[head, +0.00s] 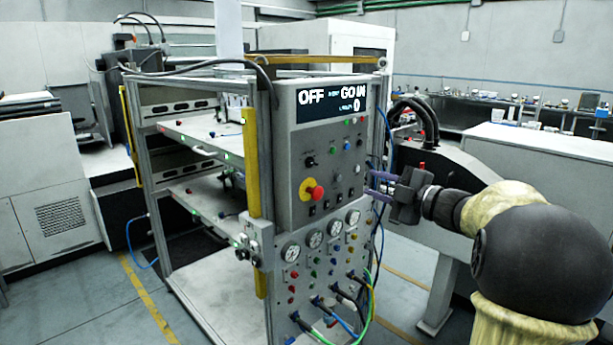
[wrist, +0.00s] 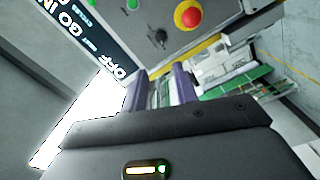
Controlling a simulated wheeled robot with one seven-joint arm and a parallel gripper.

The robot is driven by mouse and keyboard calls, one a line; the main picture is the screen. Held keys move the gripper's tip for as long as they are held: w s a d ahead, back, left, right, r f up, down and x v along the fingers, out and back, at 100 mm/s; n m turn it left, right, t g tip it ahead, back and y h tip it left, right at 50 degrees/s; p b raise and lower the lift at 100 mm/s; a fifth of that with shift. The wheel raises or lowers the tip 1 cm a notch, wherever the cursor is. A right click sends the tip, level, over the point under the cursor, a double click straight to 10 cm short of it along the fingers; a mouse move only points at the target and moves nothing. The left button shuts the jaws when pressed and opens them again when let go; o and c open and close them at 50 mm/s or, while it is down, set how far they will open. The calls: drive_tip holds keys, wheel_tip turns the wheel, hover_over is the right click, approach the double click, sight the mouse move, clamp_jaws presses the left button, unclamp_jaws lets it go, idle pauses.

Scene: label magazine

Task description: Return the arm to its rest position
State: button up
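My gripper (head: 372,184) is at the right side of the machine's control panel (head: 325,165) in the head view, with its arm reaching in from the right. Its two purple fingers show in the wrist view (wrist: 161,78), apart from each other. The gripper is open and nothing is visibly held between them. In the head view the fingers are close to the panel's right edge; I cannot tell whether they touch it. The panel display (head: 333,100) reads OFF, GO IN and 0. A red stop button (head: 316,193) is on the panel.
The machine's open shelves (head: 205,195) stand left of the panel. Cables and hoses (head: 345,322) hang from its lower front. A grey stand (head: 440,290) is under my arm. Green boards (wrist: 238,90) show past the fingers in the wrist view. Floor at front left is clear.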

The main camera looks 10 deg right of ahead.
drive_tip(key=s+a+f+m+g+h+p, duration=0.3)
drive_tip(key=s+f+m+g+h+p, duration=0.15)
drive_tip(key=s+f+m+h, duration=0.3)
drive_tip(key=s+a+f+m+g+h+p, duration=0.35)
drive_tip(key=s+f+m+p, duration=0.2)
drive_tip(key=f+m, duration=0.4)
drive_tip(key=s+a+f+m+g, duration=0.2)
drive_tip(key=s+a+m+g, duration=0.1)
drive_tip(key=s, duration=0.9)
drive_tip(key=shift+s+a+f+m+g+y+p, duration=0.2)
drive_tip(key=shift+s+a+m+g+y+p, duration=0.15)
drive_tip(key=shift+a+g, duration=0.25)
